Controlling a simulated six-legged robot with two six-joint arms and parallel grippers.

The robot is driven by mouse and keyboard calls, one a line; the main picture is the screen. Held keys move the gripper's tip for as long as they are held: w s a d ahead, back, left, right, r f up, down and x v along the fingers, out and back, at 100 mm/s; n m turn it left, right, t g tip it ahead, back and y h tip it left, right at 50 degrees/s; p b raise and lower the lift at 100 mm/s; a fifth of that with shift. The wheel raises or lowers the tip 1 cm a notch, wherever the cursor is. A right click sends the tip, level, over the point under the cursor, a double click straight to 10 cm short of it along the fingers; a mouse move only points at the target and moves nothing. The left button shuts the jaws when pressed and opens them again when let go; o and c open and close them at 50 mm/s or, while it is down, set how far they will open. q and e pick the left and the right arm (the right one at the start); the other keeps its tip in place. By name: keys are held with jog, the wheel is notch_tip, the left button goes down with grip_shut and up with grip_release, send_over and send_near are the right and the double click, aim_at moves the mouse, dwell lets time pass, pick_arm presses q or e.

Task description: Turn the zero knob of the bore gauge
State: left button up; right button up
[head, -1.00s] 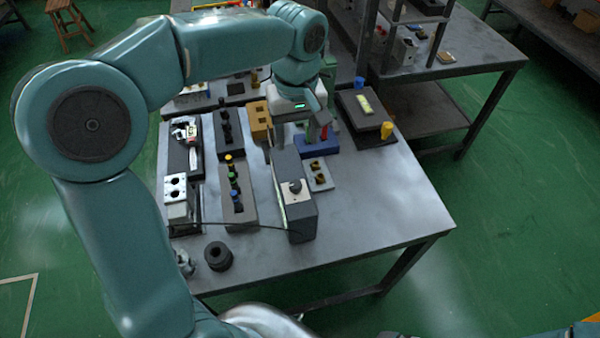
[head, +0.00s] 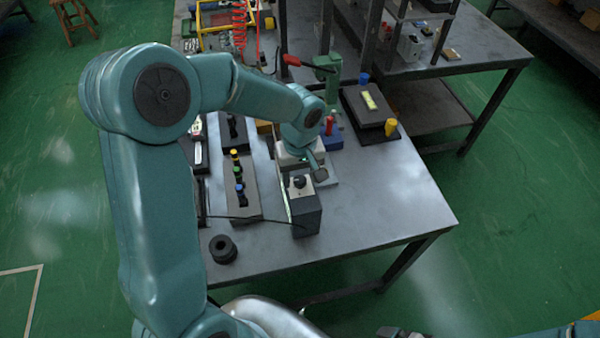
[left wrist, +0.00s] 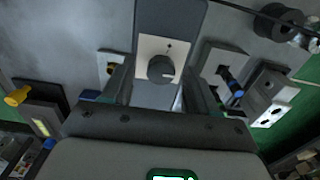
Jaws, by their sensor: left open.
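My left gripper (head: 317,172) is just behind the box in the head view. Its fingers (left wrist: 161,90) are open and apart, one to each side of the knob's line, holding nothing. Finger contact cannot be told. My right gripper is not visible.
A dark valve block (head: 242,193) with coloured knobs stands left of the gauge. A black ring (head: 222,249) lies at the front left, and a cable runs to the gauge. A dark block with a yellow knob (head: 390,127) stands back right. The front right tabletop is clear.

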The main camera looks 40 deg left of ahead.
pick_arm(q)
jog(key=shift+s+r, duration=0.1)
jog(key=c, duration=1)
jog(key=shift+f+n+b, duration=0.25)
jog(key=shift+n+b, duration=0.45)
jog(key=shift+b, duration=0.45)
jog(key=shift+c, duration=0.2)
jog(key=shift+n+b, duration=0.7)
jog(key=shift+b, duration=0.05)
jog(key=n+b, duration=0.2)
jog(key=shift+r+n, duration=0.1)
jog(key=shift+n, duration=0.3)
jog(key=shift+r+n+b, duration=0.1)
jog(key=shift+n+b, duration=0.3)
jog(key=shift+n, duration=0.2)
jog(key=o, duration=1)
jog(key=shift+o, duration=0.2)
